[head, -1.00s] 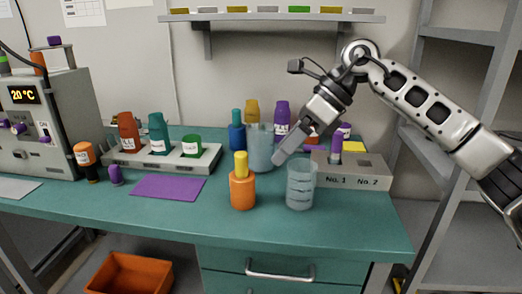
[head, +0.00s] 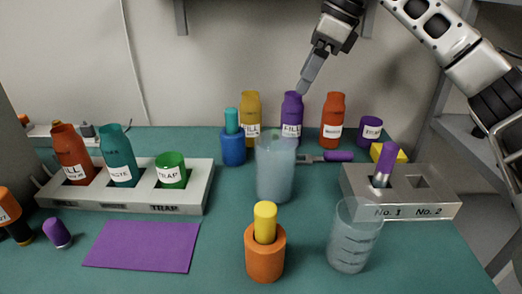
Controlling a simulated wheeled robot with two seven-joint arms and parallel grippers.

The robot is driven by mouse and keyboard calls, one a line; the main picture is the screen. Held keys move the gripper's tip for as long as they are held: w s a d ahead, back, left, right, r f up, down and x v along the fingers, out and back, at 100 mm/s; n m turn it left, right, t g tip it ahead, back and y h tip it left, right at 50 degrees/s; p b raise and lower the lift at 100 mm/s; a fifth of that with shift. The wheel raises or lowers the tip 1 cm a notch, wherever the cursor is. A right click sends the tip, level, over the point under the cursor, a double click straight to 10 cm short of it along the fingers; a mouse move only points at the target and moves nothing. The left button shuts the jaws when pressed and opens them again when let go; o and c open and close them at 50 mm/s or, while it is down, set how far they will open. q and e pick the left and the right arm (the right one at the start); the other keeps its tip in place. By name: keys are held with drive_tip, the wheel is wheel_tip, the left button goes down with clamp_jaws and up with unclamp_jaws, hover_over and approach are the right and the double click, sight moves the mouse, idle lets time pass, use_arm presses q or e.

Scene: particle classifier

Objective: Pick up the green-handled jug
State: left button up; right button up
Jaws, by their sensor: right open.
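No green handle shows in the head view, so I cannot tell which vessel is the jug. A frosted, pale blue vessel (head: 275,172) stands upright mid-bench. A clear graduated beaker (head: 352,240) stands nearer, to its right. My right gripper (head: 302,88) is open and empty, with its fingers pointing down just above or in front of the purple FILL bottle (head: 292,115). It is apart from both vessels. Its fingers overlap edge-on in this view. My left gripper is out of view.
A white rack (head: 192,196) holds red, teal and green containers at left. An orange bottle (head: 265,252) with a yellow top stands in front. A grey block (head: 430,205) marked No. 1 and No. 2 stands right. A purple mat (head: 142,246) lies flat at front left.

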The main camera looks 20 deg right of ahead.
drive_tip(key=b, duration=0.1)
approach(276, 134)
wheel_tip(276, 134, down, 5)
drive_tip(key=w, duration=0.2)
drive_tip(key=shift+w+x, duration=0.1)
drive_tip(key=shift+x, duration=1.5)
drive_tip(key=shift+w+x, duration=0.15)
drive_tip(key=shift+x, duration=1.45)
drive_tip(key=shift+r, duration=0.15)
drive_tip(key=shift+c, duration=0.3)
drive_tip(key=c, duration=1.5)
drive_tip(key=shift+r, duration=0.1)
clamp_jaws()
